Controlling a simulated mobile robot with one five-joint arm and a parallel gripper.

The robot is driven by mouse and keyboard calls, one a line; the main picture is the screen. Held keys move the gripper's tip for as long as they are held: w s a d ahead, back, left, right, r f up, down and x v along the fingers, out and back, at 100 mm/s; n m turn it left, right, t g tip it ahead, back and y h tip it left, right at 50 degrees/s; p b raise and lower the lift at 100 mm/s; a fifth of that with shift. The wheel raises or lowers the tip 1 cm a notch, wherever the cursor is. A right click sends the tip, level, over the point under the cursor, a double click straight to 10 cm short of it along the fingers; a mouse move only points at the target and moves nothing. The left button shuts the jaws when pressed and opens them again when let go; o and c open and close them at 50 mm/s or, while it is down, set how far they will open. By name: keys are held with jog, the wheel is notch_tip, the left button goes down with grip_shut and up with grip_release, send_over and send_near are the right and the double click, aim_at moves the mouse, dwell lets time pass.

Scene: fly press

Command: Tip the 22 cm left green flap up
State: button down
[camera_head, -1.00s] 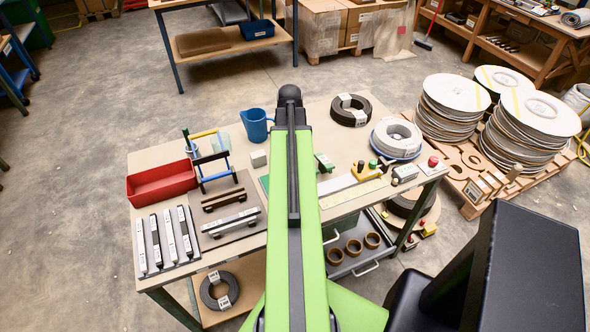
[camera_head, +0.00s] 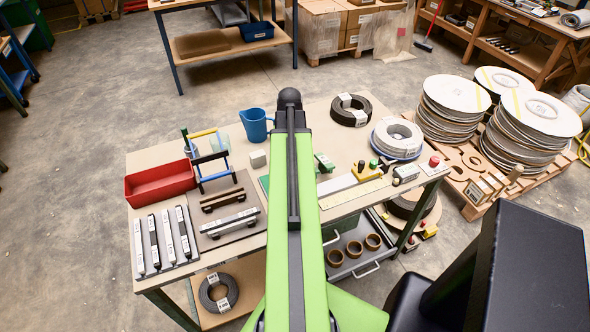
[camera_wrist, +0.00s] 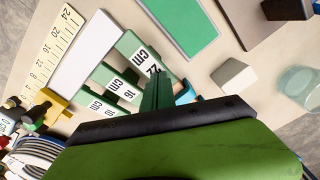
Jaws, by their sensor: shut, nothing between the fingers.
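In the wrist view, the green flap marked 22 cm (camera_wrist: 129,45) lies in a row with green flaps marked 16 cm (camera_wrist: 107,76) and 10 cm (camera_wrist: 95,103). My gripper (camera_wrist: 158,78) is shut, with no object held. Its dark green fingers overlap the end of the 22 cm label in the picture; I cannot tell whether they touch the flap. The flap's lower end is hidden behind them. In the head view my arm hides my gripper and most of the flaps; a small green part (camera_head: 325,162) shows just right of the arm.
A white strip (camera_wrist: 85,50) and a yellow ruler (camera_wrist: 48,55) lie left of the flaps in the wrist view. A green panel (camera_wrist: 187,27), a pale cube (camera_wrist: 232,76) and a clear vessel (camera_wrist: 299,84) are to the right. A blue jug (camera_head: 254,126) stands left of my arm.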

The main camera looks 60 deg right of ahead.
notch_tip(320, 180, up, 7)
jog(key=p, duration=0.7)
dwell(0.4)
jog(key=shift+f, duration=0.1)
